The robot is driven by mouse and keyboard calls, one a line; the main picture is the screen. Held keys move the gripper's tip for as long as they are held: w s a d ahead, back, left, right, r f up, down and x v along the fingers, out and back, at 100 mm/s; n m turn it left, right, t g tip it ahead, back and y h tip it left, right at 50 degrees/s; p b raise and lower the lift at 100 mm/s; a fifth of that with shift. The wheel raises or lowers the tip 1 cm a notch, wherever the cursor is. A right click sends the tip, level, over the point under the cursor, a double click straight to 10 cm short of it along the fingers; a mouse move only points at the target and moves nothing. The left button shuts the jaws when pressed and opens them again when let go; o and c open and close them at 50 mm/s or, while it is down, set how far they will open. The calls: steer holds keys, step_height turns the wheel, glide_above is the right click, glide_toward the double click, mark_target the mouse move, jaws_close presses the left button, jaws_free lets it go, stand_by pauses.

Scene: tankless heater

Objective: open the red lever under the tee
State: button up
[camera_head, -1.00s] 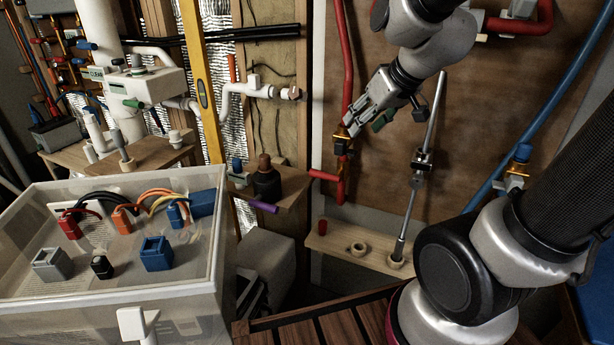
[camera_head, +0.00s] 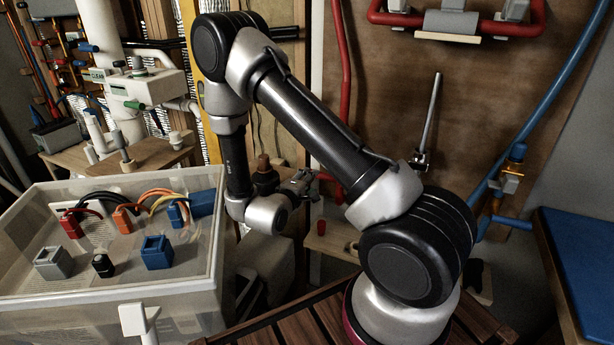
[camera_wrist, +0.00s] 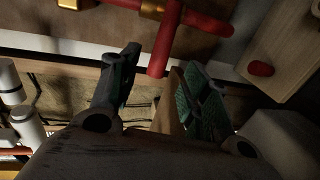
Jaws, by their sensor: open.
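A red bar (camera_wrist: 161,48), which looks like the lever, juts from a red pipe junction at the top of the wrist view. Brass fittings (camera_wrist: 152,8) sit beside it on the red pipe. My gripper (camera_wrist: 160,66) is open, with its two green-padded fingers on either side of the bar's free end. I cannot tell whether either finger touches it. In the head view my gripper (camera_head: 304,182) is beside the lower end of the red pipe (camera_head: 346,75). My arm hides most of the valve and junction there.
A wooden shelf (camera_head: 325,243) with a red peg (camera_wrist: 260,68) lies close to the junction. A metal rod (camera_head: 431,115) stands to the right. A clear bin (camera_head: 100,290) with plugs and cables stands at left. A blue pipe (camera_head: 555,85) runs down the right.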

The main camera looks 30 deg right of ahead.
steer(key=x, duration=0.7)
steer(key=shift+w+d, duration=0.1)
steer(key=shift+d, duration=0.2)
steer(key=shift+c, duration=0.3)
jaws_close()
